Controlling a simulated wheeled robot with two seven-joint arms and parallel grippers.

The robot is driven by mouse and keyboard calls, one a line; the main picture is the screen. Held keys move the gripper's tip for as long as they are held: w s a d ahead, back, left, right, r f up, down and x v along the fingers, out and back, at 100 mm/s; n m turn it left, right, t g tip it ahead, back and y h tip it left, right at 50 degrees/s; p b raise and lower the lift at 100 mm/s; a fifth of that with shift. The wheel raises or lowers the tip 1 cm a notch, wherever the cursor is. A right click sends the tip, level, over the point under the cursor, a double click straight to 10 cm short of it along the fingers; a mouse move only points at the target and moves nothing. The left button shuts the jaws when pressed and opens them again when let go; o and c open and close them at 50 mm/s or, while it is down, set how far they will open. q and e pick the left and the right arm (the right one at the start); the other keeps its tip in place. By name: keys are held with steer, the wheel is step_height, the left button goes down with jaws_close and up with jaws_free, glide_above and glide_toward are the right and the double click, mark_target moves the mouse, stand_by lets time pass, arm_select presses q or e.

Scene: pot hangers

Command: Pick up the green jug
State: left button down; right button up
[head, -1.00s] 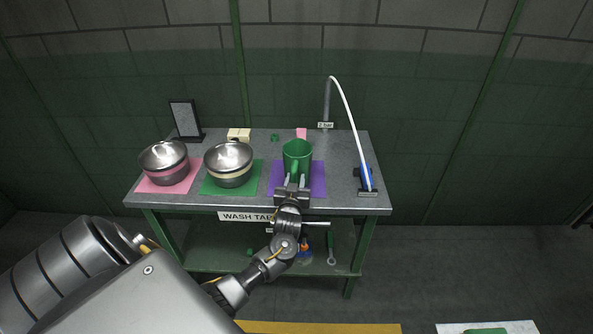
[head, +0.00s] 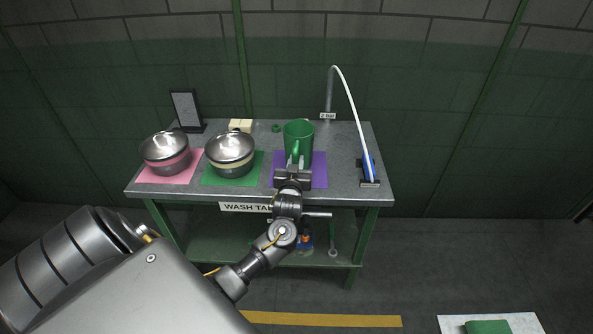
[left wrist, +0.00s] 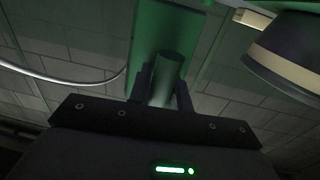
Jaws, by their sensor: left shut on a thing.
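The green jug (head: 299,134) is upright over the purple mat (head: 319,170) on the right part of the wash table. It appears slightly above the mat. My left gripper (head: 294,164) is at the jug's near side, shut on its handle. In the left wrist view the two dark fingers (left wrist: 163,88) stand on either side of the green handle (left wrist: 168,68), with the jug body (left wrist: 165,22) behind. The jug's lower front is partly hidden by my gripper. My right gripper is not in view.
Two metal pots with lids stand left of the jug, on a pink mat (head: 188,177) and a green mat (head: 216,176). A white hose (head: 350,105) curves down to a stand (head: 369,183) at the right. A dark framed panel (head: 186,108) stands at the back left.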

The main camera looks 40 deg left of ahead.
arm_select(q)
steer(key=s+d+r, duration=0.2)
steer(key=s+r, duration=0.2)
steer(key=s, duration=0.2)
steer(key=s+d+r, duration=0.2)
steer(key=s+r, duration=0.3)
steer(key=s, duration=0.1)
steer(key=shift+s+d+b, duration=0.25)
steer(key=shift+s+b, duration=0.1)
steer(key=shift+b, duration=0.05)
